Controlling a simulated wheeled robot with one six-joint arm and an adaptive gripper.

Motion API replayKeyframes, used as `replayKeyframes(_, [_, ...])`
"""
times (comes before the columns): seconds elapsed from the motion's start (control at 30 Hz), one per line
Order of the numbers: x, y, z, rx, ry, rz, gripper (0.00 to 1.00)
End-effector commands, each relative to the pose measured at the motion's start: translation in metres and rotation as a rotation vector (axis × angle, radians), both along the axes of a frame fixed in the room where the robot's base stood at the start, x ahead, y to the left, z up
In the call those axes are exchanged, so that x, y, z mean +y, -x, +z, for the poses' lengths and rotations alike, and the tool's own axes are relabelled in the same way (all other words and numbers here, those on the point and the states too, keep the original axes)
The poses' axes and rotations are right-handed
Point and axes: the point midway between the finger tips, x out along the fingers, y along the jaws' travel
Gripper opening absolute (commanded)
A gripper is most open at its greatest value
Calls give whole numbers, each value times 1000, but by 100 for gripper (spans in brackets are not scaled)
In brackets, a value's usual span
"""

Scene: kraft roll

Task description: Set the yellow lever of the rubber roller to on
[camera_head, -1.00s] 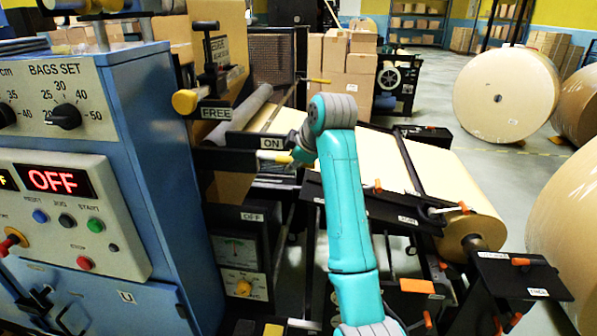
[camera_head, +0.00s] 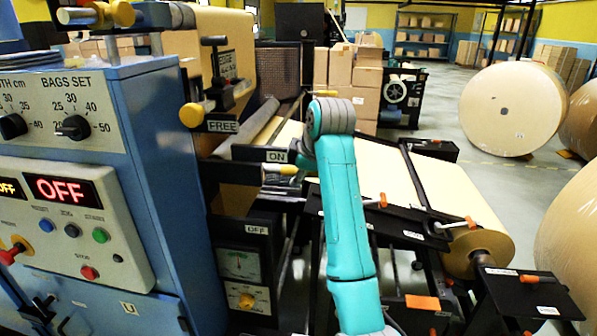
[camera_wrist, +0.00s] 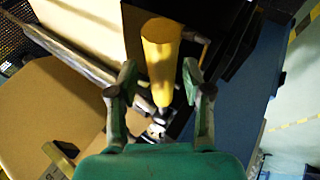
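The yellow-tipped lever (camera_head: 287,169) points right, just below the ON label (camera_head: 277,156) and well above the OFF label (camera_head: 256,230). My gripper (camera_head: 302,157) is at the lever's tip in the head view, mostly hidden by my teal arm. In the wrist view, a yellow handle (camera_wrist: 160,62) lies between the two fingers of my gripper (camera_wrist: 160,80). The fingers are apart, with a gap visible on each side of the handle. The rubber roller itself I cannot pick out with certainty.
Another yellow-knobbed lever (camera_head: 191,115) sits by the FREE label (camera_head: 222,126). The blue control cabinet (camera_head: 160,200) stands close at left. The kraft roll (camera_head: 478,250) and black brackets with orange handles are at right. Open floor lies beyond.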

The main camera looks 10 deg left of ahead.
Motion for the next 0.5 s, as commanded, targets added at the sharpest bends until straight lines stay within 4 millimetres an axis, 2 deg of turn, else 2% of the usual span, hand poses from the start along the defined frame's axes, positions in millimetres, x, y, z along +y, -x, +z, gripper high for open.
replayKeyframes(0.23, [-2, 3, 5, 0, 0, 0, 50])
replayKeyframes(0.5, [-15, 24, 37, -2, -1, 0, 50])
